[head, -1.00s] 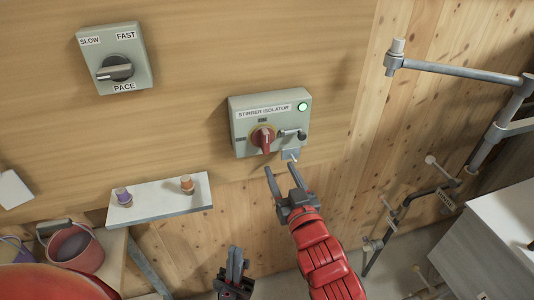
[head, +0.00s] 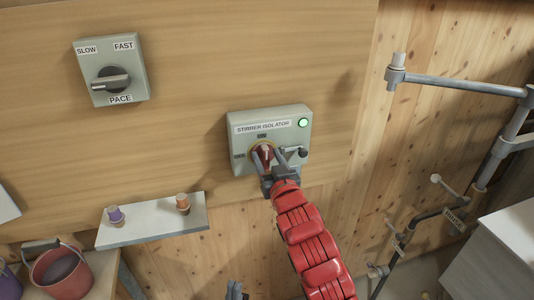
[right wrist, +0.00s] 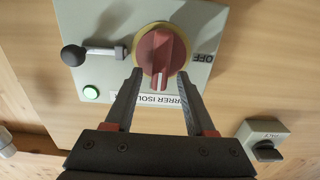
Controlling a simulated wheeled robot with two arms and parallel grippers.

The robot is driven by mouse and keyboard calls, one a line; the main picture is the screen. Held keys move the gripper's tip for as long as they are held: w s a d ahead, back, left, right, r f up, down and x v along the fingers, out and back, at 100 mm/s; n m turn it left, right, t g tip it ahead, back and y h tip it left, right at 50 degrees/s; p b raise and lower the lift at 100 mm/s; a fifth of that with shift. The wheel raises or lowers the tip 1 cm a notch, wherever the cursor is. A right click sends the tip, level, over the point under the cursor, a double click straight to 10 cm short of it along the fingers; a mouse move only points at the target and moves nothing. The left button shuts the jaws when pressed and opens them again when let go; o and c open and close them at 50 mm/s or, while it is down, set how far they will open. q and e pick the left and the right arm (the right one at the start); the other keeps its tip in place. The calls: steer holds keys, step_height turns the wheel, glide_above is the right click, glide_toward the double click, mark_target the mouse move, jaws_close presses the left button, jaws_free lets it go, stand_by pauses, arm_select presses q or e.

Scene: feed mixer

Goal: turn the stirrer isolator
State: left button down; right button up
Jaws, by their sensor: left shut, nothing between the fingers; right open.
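The stirrer isolator (head: 270,128) is a grey box on the wooden wall. Its red knob (head: 265,153) sits on a yellow disc; in the right wrist view the red knob (right wrist: 161,55) has its grip bar roughly upright, with OFF to its right. A small lever (right wrist: 102,52) with a black ball is beside it, and a green lamp (head: 303,123) is lit. My right gripper (head: 269,157) is open at the knob; its fingertips (right wrist: 159,78) lie on either side of the knob's near end. I cannot tell whether they touch it. My left gripper (head: 236,292) is shut and empty, low in view.
A grey pace switch (head: 111,70) is up and left on the wall. A small shelf (head: 153,224) below holds a purple-topped and an orange-topped piece. A red bucket (head: 62,272) stands lower left. Grey pipes (head: 455,84) and a white cabinet (head: 500,255) are on the right.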

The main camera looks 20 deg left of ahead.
steer(key=shift+w+a, duration=0.15)
steer(key=shift+w, duration=0.15)
steer(key=shift+c, duration=0.2)
jaws_close()
steer(key=shift+f, duration=0.1)
